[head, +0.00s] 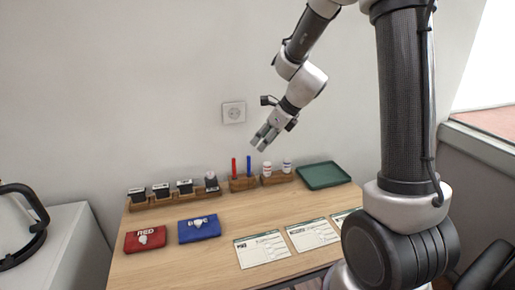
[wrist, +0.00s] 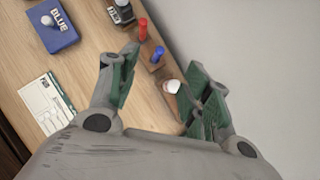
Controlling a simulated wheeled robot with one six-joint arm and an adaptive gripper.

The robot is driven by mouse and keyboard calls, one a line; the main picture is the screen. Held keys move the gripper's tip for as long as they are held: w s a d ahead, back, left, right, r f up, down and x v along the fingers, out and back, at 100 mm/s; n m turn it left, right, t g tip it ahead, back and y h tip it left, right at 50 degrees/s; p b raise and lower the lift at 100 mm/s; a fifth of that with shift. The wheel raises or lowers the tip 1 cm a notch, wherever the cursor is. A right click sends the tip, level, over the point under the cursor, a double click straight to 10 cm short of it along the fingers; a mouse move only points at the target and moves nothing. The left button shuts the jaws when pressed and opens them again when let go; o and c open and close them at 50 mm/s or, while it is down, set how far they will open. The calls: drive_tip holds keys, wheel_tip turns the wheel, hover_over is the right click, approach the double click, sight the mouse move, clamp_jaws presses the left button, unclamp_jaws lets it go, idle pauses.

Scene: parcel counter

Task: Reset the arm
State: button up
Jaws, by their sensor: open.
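My gripper (head: 264,138) is in the air above the back of the wooden counter, in front of the wall and below the socket. In the wrist view its two green-padded fingers (wrist: 160,88) are apart, with nothing held between them. Past the fingers, the wrist view shows the red marker (wrist: 143,29), the blue marker (wrist: 158,54) and a white-capped bottle (wrist: 172,86). My arm is bent, reaching from the column at the right toward the left.
On the counter (head: 190,255) are a red pad (head: 130,243), a blue pad (head: 210,230), several printed cards (head: 262,249) and a green tray (head: 323,175). A wooden rack (head: 160,203) of stamps stands at the back left.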

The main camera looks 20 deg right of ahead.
drive_tip(key=s+d+r+n+h, duration=0.1)
drive_tip(key=s+d+r+n, duration=0.2)
drive_tip(key=s+n, duration=0.6)
drive_tip(key=s+d+r+n+h, duration=0.2)
drive_tip(key=s+d+r+n, duration=0.2)
drive_tip(key=s+n, duration=0.5)
drive_tip(key=s+d+r+n+h, duration=0.1)
drive_tip(key=s+d+r+n, duration=0.2)
drive_tip(key=s+n, duration=0.6)
wheel_tip(320, 180, up, 2)
drive_tip(key=s, duration=0.2)
drive_tip(key=shift+s+d+r+h, duration=0.2)
drive_tip(key=shift+s+d+h, duration=0.1)
drive_tip(key=shift+s, duration=0.1)
